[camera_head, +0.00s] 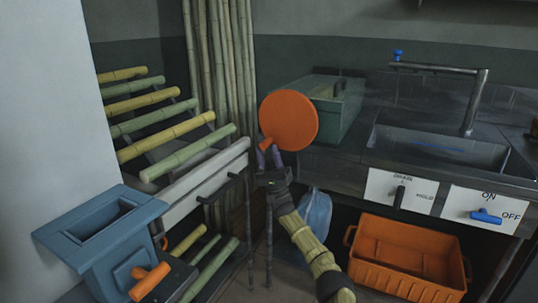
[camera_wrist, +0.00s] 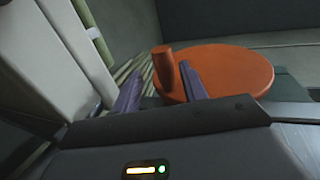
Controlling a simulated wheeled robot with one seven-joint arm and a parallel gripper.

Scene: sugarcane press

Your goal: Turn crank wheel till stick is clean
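The crank wheel (camera_head: 289,120) is a flat orange disc with a short orange handle (camera_head: 266,143) at its lower left edge. In the wrist view the wheel (camera_wrist: 225,72) is at upper right, and its handle (camera_wrist: 164,70) stands up near its left rim. My gripper (camera_head: 271,157) is at the handle, its purple fingers apart. In the wrist view the handle lies between the fingers of my gripper (camera_wrist: 160,90), close to the right finger and with a gap to the left one. I cannot tell which stick is the task's stick.
A rack with yellow and green cane sticks (camera_head: 165,135) is at left. A blue-grey machine (camera_head: 100,240) with an orange handle (camera_head: 150,283) stands front left. A green box (camera_head: 325,105) sits on the counter behind the wheel. A sink (camera_head: 440,148) and orange crate (camera_head: 408,262) are right.

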